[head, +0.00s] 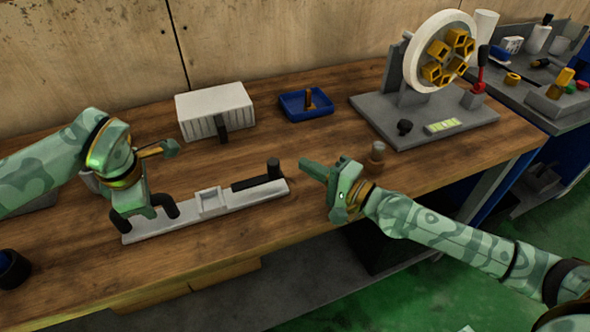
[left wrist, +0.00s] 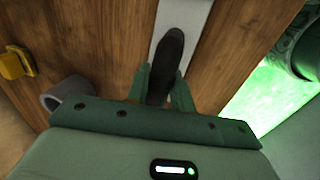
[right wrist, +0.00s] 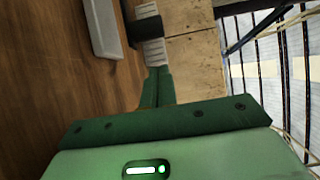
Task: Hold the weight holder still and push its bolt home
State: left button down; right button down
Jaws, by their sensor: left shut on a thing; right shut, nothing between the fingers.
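The weight holder (head: 237,205) is a long pale bar lying on the wooden table, with a black arched handle at its left end. At its right end is a black bolt (head: 256,182) with an upright knob (head: 273,168). My left gripper (head: 146,210) is shut on the black handle, which also shows between its fingers in the left wrist view (left wrist: 168,55). My right gripper (head: 306,168) is shut and empty, just right of the knob, with a small gap in the head view. In the right wrist view its closed fingertips (right wrist: 156,76) point away from the camera.
A white ribbed box (head: 214,111) and a blue tray (head: 306,105) stand behind the holder. A grey stand with a white ring (head: 440,52) is at the back right. A small brownish cylinder (head: 377,151) stands behind my right gripper. A dark cup (head: 12,268) is at front left.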

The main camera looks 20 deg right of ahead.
aim_at(279, 170)
jog(key=shift+w+a+f, duration=0.1)
jog(key=shift+w+a, duration=0.05)
jog(key=shift+a, duration=0.7)
jog(key=shift+w+a+f, duration=0.1)
jog(key=shift+w+a, duration=0.05)
jog(key=shift+a, duration=0.7)
pick_arm(q)
jog(key=shift+f, duration=0.1)
pick_arm(e)
jog(key=shift+a+r, duration=0.1)
jog(key=shift+a, duration=2.5)
jog(key=d, duration=0.1)
jog(key=s+d, duration=0.1)
jog(key=d, duration=0.2)
jog(key=shift+s+d, duration=0.25)
jog(key=shift+s, duration=0.15)
jog(key=v, duration=0.9)
